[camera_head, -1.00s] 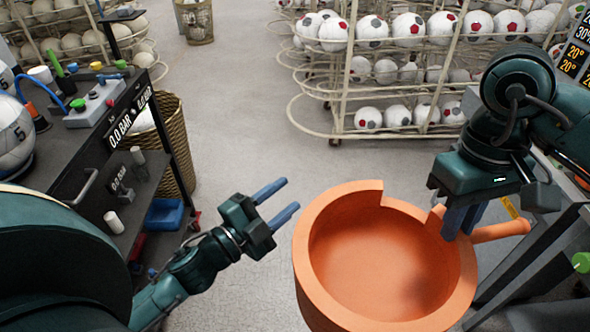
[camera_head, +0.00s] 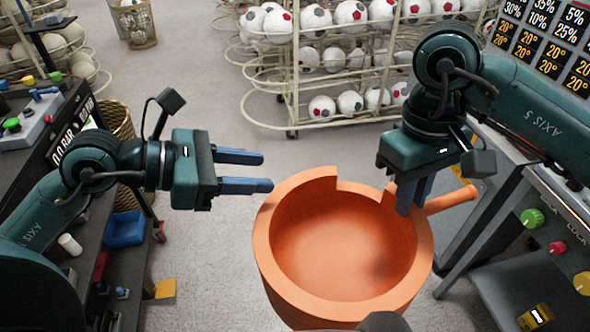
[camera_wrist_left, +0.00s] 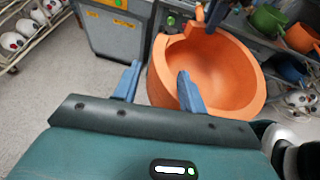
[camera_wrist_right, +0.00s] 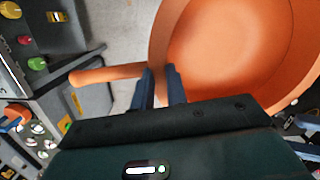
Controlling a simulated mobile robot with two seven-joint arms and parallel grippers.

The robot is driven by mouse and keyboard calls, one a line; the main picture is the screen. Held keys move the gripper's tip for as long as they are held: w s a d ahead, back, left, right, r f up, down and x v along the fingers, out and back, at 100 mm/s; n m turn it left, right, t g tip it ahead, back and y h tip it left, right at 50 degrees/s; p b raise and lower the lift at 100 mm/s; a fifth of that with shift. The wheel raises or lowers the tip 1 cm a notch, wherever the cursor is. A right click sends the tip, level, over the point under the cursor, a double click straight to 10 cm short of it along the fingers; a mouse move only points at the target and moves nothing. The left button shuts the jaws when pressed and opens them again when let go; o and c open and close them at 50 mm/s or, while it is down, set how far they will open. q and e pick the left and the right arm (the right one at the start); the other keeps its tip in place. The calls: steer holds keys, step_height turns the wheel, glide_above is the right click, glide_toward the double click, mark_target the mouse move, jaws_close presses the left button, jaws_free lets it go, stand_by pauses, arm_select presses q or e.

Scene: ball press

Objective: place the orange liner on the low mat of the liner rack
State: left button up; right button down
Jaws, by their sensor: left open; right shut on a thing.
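The orange liner (camera_head: 345,243) is a large round bowl with a notch in its rim and a stub handle at its right. It is held in the air above the floor. My right gripper (camera_head: 412,200) is shut on the liner at its rim by the handle; the right wrist view also shows the liner (camera_wrist_right: 240,45) and my right fingers (camera_wrist_right: 160,88). My left gripper (camera_head: 262,171) is open and empty, left of the liner's rim and apart from it. In the left wrist view its fingers (camera_wrist_left: 157,85) point toward the liner (camera_wrist_left: 215,75).
A machine with coloured knobs (camera_head: 531,217) stands close to the liner's right. A dark bench (camera_head: 45,150) stands at the left. A ball rack (camera_head: 300,95) is at the back. In the left wrist view, green and orange bowls (camera_wrist_left: 268,20) sit on a rack at the upper right.

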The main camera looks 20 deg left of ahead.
mark_target(313, 175)
arm_select(q)
steer(key=x, duration=1)
steer(key=shift+w+d, duration=0.1)
steer(key=shift+d, duration=0.05)
steer(key=shift+c, duration=0.5)
jaws_close()
steer(key=shift+r, duration=0.1)
arm_select(e)
steer(key=c, duration=1.3)
jaws_free()
